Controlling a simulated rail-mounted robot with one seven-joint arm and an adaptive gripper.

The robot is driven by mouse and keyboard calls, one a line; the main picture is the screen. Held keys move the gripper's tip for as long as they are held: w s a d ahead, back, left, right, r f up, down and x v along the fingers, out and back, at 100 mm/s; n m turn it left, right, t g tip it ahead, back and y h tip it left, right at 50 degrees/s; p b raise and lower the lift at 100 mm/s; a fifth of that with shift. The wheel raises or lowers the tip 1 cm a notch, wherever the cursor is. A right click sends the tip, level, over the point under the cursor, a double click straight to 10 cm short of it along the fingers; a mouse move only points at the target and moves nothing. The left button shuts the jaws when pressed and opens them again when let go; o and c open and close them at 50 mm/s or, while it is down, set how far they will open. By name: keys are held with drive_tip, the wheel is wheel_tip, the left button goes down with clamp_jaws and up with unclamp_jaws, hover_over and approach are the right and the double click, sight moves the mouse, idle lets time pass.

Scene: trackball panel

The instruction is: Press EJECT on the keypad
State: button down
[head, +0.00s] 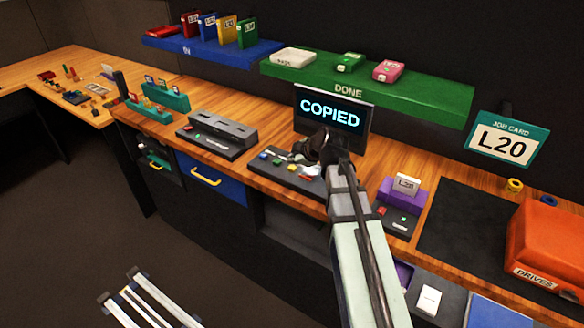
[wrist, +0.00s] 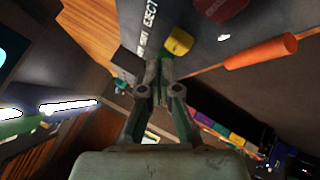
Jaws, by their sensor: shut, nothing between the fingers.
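The dark keypad (head: 288,180) lies on the wooden bench in front of the monitor (head: 334,118), which reads COPIED. In the head view it has a blue key (head: 264,156), a green key (head: 277,162) and a yellow key (head: 291,169). My gripper (head: 312,154) is over its right back part and hides some of it. In the wrist view my gripper (wrist: 158,72) is shut and empty. Beyond the fingertips are a yellow key (wrist: 178,42) and a printed EJECT label (wrist: 150,15). I cannot tell whether the fingertips touch the keypad.
A grey dock (head: 222,132) stands left of the keypad. A purple dock (head: 398,197) with a drive stands to its right. An orange DRIVES case (head: 548,245) sits at far right. The green DONE shelf (head: 420,92) and blue shelf (head: 210,50) are behind.

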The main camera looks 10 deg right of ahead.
sight(293, 168)
drive_tip(key=shift+f, duration=0.15)
drive_tip(key=shift+f+b, duration=0.3)
drive_tip(key=shift+b, duration=0.2)
drive_tip(key=shift+f+b, duration=0.5)
idle(0.6)
drive_tip(key=shift+r, duration=0.15)
drive_tip(key=shift+r+p, duration=0.35)
drive_tip(key=shift+r, duration=0.45)
drive_tip(key=shift+r+p, duration=1.1)
drive_tip(key=shift+r, duration=1.4)
